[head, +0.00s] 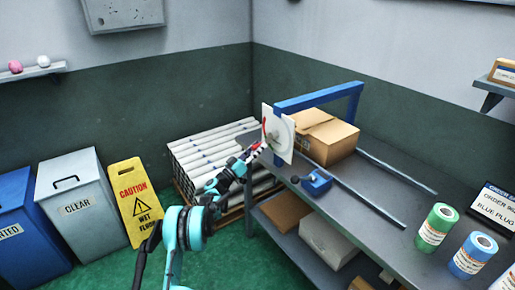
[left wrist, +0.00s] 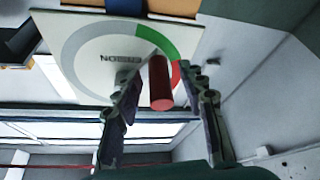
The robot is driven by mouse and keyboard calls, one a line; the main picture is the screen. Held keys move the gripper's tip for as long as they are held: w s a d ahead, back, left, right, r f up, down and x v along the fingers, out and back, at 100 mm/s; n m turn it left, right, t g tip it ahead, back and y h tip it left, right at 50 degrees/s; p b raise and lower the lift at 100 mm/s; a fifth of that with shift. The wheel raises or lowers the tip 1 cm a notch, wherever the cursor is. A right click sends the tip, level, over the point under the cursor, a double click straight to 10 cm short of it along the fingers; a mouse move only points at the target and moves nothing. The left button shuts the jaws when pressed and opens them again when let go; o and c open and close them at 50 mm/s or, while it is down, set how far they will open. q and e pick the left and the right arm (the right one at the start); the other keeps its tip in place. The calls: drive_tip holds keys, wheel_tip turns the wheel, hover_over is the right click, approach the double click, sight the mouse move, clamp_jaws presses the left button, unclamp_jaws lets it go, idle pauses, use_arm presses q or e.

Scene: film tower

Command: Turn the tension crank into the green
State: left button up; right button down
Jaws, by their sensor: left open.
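The tension dial is a white upright plate (head: 283,140) hanging at the near end of the blue frame on the bench. In the left wrist view its face (left wrist: 90,50) carries a grey arc, a green arc (left wrist: 152,38) and a short red arc. The crank's red handle (left wrist: 159,84) sticks out from the plate toward the camera. My left gripper (head: 257,148) is at the plate, open, with its fingers (left wrist: 160,90) on either side of the red handle. I cannot tell whether either finger touches it. The crank's arm and pointer are mostly hidden. My right gripper is not in view.
The blue frame (head: 318,95) rises over the bench (head: 385,175), with a cardboard box (head: 328,138) beside it. White rolls (head: 215,147) are stacked behind my left arm.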

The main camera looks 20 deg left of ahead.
use_arm(q)
drive_tip(key=v, duration=1.1)
drive_tip(key=shift+s+a+f, duration=0.15)
drive_tip(key=shift+s+a, duration=0.05)
drive_tip(key=shift+s, duration=0.15)
drive_tip(key=s+d+r+g, duration=0.3)
drive_tip(key=d+r, duration=0.1)
drive_tip(key=d, duration=0.3)
drive_tip(key=s+d+r+g, duration=0.3)
drive_tip(key=d+r+g, duration=0.1)
drive_tip(key=d, duration=0.4)
drive_tip(key=s+d+g+y, duration=0.2)
drive_tip(key=s+d, duration=0.1)
drive_tip(key=s, duration=0.4)
drive_tip(key=s+d+g+y, duration=0.1)
drive_tip(key=s+d+y, duration=0.15)
drive_tip(key=s, duration=0.45)
drive_tip(key=s+a+f+y, duration=0.1)
drive_tip(key=s+f+y, duration=0.1)
drive_tip(key=s, duration=0.5)
drive_tip(key=s+a+f+n+g+y, duration=0.1)
drive_tip(key=s+a+f+y, duration=0.1)
drive_tip(key=s, duration=0.6)
drive_tip(key=s+a+f+g+y, duration=0.1)
drive_tip(key=s+f+y, duration=0.1)
drive_tip(key=s, duration=0.6)
drive_tip(key=shift+a+f, duration=0.25)
drive_tip(key=shift+a, duration=0.15)
